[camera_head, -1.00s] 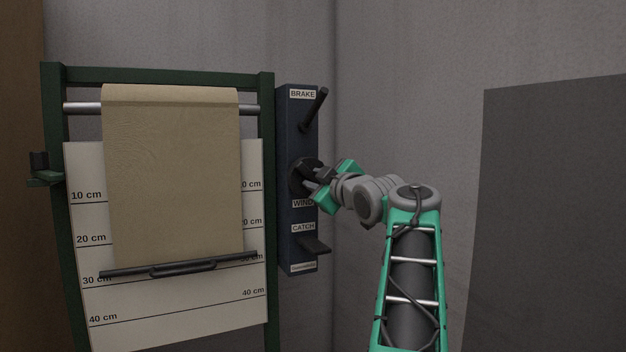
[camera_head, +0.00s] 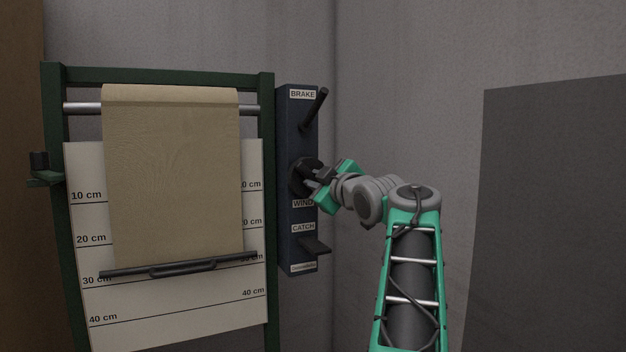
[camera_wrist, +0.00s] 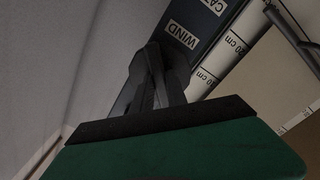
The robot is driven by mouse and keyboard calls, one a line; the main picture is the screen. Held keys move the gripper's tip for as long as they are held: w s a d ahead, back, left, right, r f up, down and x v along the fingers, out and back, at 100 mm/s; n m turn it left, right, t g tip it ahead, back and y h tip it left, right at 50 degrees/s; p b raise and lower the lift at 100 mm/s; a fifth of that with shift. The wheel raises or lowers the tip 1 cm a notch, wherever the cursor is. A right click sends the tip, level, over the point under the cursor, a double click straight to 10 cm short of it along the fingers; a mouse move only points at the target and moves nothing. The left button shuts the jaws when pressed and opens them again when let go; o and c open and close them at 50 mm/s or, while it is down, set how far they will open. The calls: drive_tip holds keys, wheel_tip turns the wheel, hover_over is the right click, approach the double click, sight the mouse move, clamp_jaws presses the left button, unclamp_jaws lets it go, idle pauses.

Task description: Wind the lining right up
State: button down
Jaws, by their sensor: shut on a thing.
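The tan lining (camera_head: 172,175) hangs from a metal roller (camera_head: 83,108). Its dark bottom bar with a handle (camera_head: 182,269) hangs a little above the 30 cm line of the scale board. A dark blue panel (camera_head: 285,135) right of the frame carries a BRAKE lever (camera_head: 315,108), a round black WIND knob (camera_head: 301,176) and a CATCH lever (camera_head: 316,245). My gripper (camera_head: 318,178) is at the WIND knob and shut on it. In the wrist view the fingers (camera_wrist: 160,80) close at the knob beside the WIND label; the gripper hides much of the knob.
The green frame (camera_head: 265,200) holds the roller and the white scale board (camera_head: 180,320). A grey panel (camera_head: 555,210) stands at the right. Grey walls are close behind.

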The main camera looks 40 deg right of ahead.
idle(0.4)
drive_tip(key=shift+r+m+p, duration=0.2)
drive_tip(key=shift+m+p, duration=0.6)
drive_tip(key=shift+m, duration=0.4)
drive_tip(key=shift+f+m, duration=0.2)
drive_tip(key=shift+m, duration=0.3)
drive_tip(key=shift+r+m+p, duration=0.2)
drive_tip(key=shift+m+p, duration=0.45)
drive_tip(key=shift+m, duration=0.15)
drive_tip(key=shift+m+p, duration=0.3)
drive_tip(key=shift+m, duration=0.2)
drive_tip(key=shift+f+m, duration=0.2)
drive_tip(key=shift+m, duration=0.2)
